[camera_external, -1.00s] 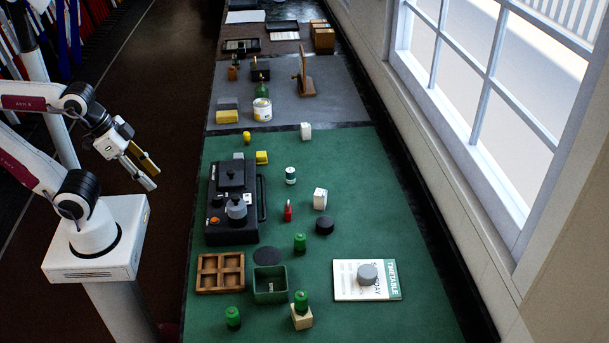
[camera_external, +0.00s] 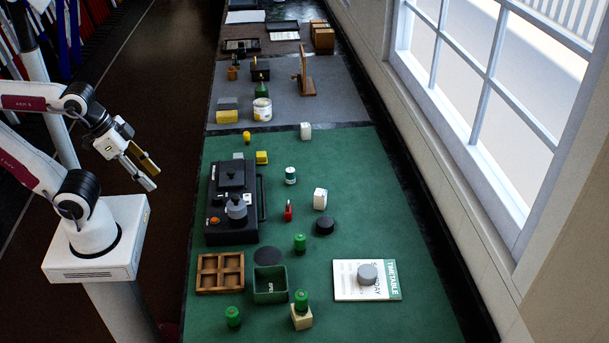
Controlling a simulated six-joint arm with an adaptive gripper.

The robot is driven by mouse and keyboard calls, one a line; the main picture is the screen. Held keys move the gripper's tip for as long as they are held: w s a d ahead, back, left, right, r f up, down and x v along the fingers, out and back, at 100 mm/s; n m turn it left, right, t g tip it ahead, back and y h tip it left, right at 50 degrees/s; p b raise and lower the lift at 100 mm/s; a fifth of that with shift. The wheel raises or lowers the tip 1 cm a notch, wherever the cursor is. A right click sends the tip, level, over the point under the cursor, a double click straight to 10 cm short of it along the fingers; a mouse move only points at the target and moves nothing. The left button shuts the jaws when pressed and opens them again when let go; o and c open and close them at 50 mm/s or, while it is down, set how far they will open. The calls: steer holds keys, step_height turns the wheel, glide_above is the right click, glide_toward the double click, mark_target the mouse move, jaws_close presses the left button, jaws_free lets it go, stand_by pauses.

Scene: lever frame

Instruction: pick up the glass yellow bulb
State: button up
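A small rounded yellow object (camera_external: 246,137), which looks like the yellow bulb, stands at the far left of the green mat (camera_external: 350,190). It is too small to tell whether it is glass. My gripper (camera_external: 154,179) is at the left, over the dark floor beside the table and well away from the bulb. Its two fingers are apart, with nothing between them.
A yellow block (camera_external: 262,157) and a grey block (camera_external: 238,156) sit near the bulb. A black machine (camera_external: 232,205) stands in front of them. A white block (camera_external: 306,131) stands to the right. Green-topped pieces, a wooden tray (camera_external: 220,272) and a booklet (camera_external: 345,290) lie nearer.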

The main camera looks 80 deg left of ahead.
steer(key=w+a+f+n+t+y, duration=0.1)
steer(key=w+a+n+t+y, duration=0.1)
steer(key=w+a, duration=0.8)
steer(key=n+t+y, duration=0.3)
steer(key=n+y, duration=0.1)
steer(key=y, duration=0.1)
glide_toward(247, 138)
steer(key=shift+w+a, duration=0.8)
steer(key=shift+a, duration=0.2)
steer(key=shift+s+a+f+n+t, duration=0.2)
steer(key=shift+a+n+t, duration=0.1)
steer(key=shift+a+t, duration=0.1)
steer(key=shift+x, duration=1.3)
